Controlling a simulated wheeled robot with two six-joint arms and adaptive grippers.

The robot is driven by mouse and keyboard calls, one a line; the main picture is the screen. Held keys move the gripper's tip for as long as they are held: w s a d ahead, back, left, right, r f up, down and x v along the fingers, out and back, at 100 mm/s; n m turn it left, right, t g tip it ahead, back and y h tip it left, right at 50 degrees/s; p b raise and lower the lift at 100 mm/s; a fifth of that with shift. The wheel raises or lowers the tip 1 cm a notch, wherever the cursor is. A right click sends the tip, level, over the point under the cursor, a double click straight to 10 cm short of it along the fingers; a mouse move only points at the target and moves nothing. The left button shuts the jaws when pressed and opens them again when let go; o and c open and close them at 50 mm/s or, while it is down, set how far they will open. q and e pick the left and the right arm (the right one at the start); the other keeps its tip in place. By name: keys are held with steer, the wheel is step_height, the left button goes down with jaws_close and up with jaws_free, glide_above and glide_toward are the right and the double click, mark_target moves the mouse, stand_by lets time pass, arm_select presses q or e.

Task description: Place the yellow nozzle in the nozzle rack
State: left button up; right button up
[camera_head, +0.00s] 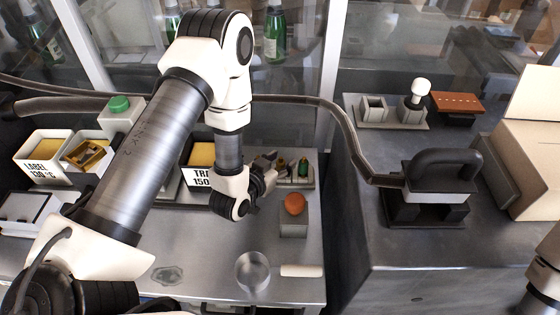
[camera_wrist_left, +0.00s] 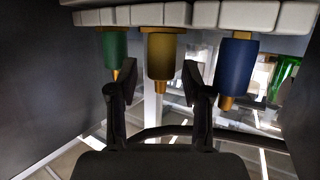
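The yellow nozzle (camera_wrist_left: 163,57) sits in the nozzle rack (camera_wrist_left: 188,14), between a green nozzle (camera_wrist_left: 115,50) and a blue nozzle (camera_wrist_left: 235,68). The wrist picture appears upside down, with the rack along its top edge. My left gripper (camera_wrist_left: 152,82) is open, its two fingers on either side of the yellow nozzle's tip, with gaps visible. In the head view, my left gripper (camera_head: 268,178) is beside the rack (camera_head: 301,184), at the back of the bench, partly covering it. My right gripper is out of view.
An orange ball (camera_head: 294,203) sits on a grey block in front of the rack. Label boxes (camera_head: 42,160) stand at the left. A black-handled device (camera_head: 440,180) stands on the right bench. A cable runs along the back. Some front bench surface is clear.

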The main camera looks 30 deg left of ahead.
arm_select(q)
steer(key=shift+s+f, duration=0.1)
steer(key=shift+f, duration=0.15)
steer(key=shift+r+p, duration=0.6)
steer(key=b+v, duration=0.1)
steer(key=v, duration=0.2)
steer(key=shift+s+a+f+b, duration=0.15)
steer(key=shift+s+f+b, duration=0.05)
steer(key=shift+b, duration=0.15)
steer(key=s+r+p, duration=0.2)
steer(key=p, duration=0.5)
glide_toward(279, 162)
steer(key=shift+s+r, duration=0.75)
steer(key=shift+r+p, duration=0.1)
steer(key=shift+p, duration=0.2)
